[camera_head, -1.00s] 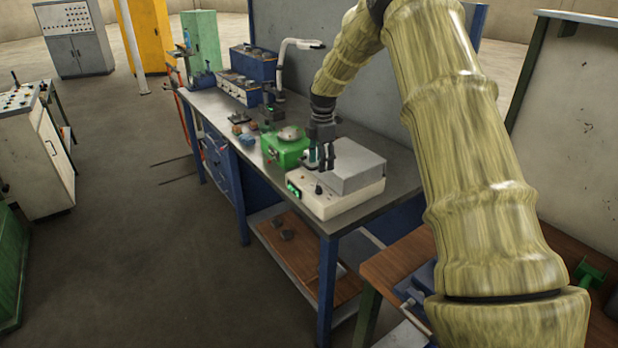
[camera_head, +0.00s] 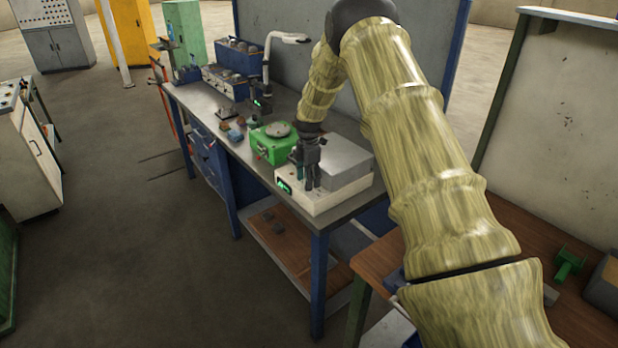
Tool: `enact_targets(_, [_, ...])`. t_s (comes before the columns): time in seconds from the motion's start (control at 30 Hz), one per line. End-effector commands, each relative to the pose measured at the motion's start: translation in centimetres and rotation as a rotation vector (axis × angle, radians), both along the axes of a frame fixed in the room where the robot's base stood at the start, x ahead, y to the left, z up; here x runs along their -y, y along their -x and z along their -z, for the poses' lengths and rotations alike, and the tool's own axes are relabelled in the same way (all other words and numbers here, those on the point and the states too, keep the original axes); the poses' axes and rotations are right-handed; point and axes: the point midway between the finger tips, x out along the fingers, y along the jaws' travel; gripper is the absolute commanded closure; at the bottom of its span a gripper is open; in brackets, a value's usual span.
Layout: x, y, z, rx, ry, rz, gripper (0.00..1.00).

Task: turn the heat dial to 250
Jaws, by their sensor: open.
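The billet furnace (camera_head: 335,200) is a cream base with a green lit display (camera_head: 284,186) on its front left and a grey block-shaped top (camera_head: 347,163). It stands on the near right end of the workbench. My gripper (camera_head: 312,187) points down over the front strip of the furnace, just right of the display. Its fingers are open, with nothing seen between them. The heat dial is hidden behind or between the fingers, so its setting cannot be read. I cannot tell whether the fingers touch it.
A green device with a round grey top (camera_head: 268,146) stands close left of the furnace. Small parts (camera_head: 233,128), a lamp (camera_head: 280,38) and blue boxes (camera_head: 238,58) are farther along the bench (camera_head: 205,103). A wooden-topped table (camera_head: 385,262) is at the near right.

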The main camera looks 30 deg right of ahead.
Motion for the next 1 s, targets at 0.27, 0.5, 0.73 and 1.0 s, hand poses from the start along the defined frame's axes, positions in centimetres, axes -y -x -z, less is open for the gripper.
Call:
enact_targets(0.27, [0.15,0.09,0.98,0.001,0.001,0.001,0.5])
enact_targets(0.5, [0.14,0.07,1.0,0.001,0.001,0.001,0.54])
enact_targets(0.73, [0.17,0.09,0.98,0.001,0.001,0.002,0.96])
enact_targets(1.0, [0.21,0.07,0.99,0.001,0.001,0.018,0.95])
